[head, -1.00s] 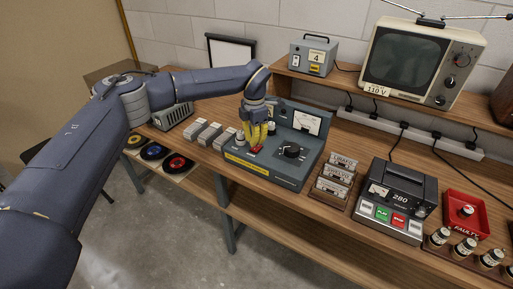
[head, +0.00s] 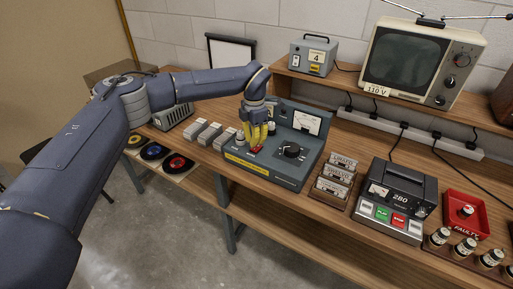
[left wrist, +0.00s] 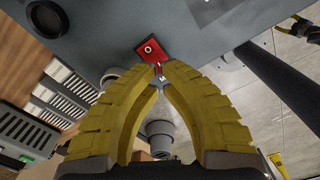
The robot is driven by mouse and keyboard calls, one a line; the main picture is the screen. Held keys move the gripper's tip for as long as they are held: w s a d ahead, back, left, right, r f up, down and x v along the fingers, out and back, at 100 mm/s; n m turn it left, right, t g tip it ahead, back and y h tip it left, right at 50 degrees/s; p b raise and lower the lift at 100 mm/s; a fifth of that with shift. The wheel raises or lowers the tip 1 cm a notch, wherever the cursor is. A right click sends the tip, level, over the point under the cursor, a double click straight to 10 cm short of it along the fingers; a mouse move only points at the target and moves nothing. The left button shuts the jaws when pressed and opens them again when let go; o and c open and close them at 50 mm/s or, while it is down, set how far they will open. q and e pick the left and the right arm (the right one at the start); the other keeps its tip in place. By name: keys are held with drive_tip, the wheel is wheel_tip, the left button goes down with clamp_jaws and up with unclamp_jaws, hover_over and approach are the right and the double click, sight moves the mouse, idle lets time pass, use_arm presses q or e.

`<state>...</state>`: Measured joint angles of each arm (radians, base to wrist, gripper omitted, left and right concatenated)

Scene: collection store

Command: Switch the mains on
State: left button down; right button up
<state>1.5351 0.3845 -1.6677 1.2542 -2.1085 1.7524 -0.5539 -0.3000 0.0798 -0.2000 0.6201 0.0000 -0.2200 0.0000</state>
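The blue-grey tester (head: 265,176) stands on the bench with a black knob, a dial and a yellow label strip. On its panel is a red switch plate (head: 257,149), which also shows in the left wrist view (left wrist: 150,48) with a round metal ring on it. My left gripper (head: 256,146) points down at this plate. In the left wrist view its yellow fingertips (left wrist: 160,70) are together beside the plate, with a small bright metal piece at the tips. I cannot tell whether they grip it. What seems my right gripper (left wrist: 302,26) shows partly at that view's right edge.
Grey-white blocks (head: 208,133) stand left of the tester, and a rack of labelled cards (head: 335,180) right of it. Further right are a dark unit with green and red buttons (head: 396,205) and a red tray (head: 466,214). A television (head: 420,60) stands on the shelf.

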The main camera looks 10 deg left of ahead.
sight(255, 149)
use_arm(q)
drive_tip(key=shift+f, duration=1.85)
idle(1.1)
drive_tip(key=shift+r, duration=3.55)
